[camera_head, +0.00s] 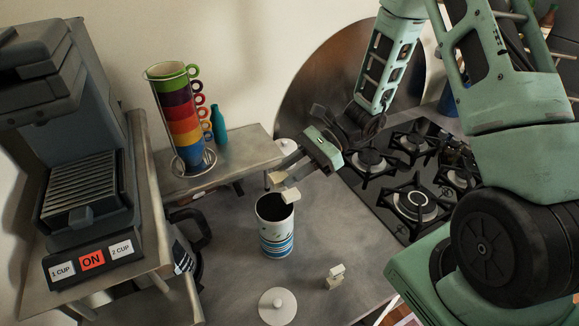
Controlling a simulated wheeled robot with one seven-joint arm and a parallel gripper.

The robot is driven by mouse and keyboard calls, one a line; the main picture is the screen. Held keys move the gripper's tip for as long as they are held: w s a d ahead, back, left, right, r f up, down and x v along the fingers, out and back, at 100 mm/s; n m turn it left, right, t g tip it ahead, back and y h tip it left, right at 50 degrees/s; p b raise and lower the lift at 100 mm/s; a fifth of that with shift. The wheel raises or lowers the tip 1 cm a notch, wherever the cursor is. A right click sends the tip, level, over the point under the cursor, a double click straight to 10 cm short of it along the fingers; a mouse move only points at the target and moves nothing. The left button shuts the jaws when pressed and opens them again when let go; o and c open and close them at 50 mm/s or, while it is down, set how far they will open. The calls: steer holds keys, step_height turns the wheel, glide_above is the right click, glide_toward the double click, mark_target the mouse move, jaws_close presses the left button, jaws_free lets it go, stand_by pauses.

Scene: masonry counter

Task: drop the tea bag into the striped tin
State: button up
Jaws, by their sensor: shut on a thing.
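The striped tin (276,242), white with blue bands, stands upright and open on the grey counter, its dark inside showing. My gripper (284,176) reaches in from the upper right, just above the tin's rim. It is shut on a small pale tea bag (291,195), which shows over the right part of the tin's mouth in the picture. The fingertips are small here, and the exact grip is hard to make out. A second small pale piece (335,277), similar in look, lies on the counter right of the tin.
A round white knobbed lid (278,305) lies in front of the tin. A stack of coloured cups (182,118) and a teal bottle (219,125) stand on a raised metal shelf (235,158). A coffee machine (85,190) is at left, a black gas hob (410,180) at right.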

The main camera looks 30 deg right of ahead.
steer(key=shift+f+b, duration=0.3)
steer(key=shift+f, duration=0.55)
steer(key=o, duration=1.1)
steer(key=shift+b+v, duration=2.7)
steer(key=shift+v, duration=6)
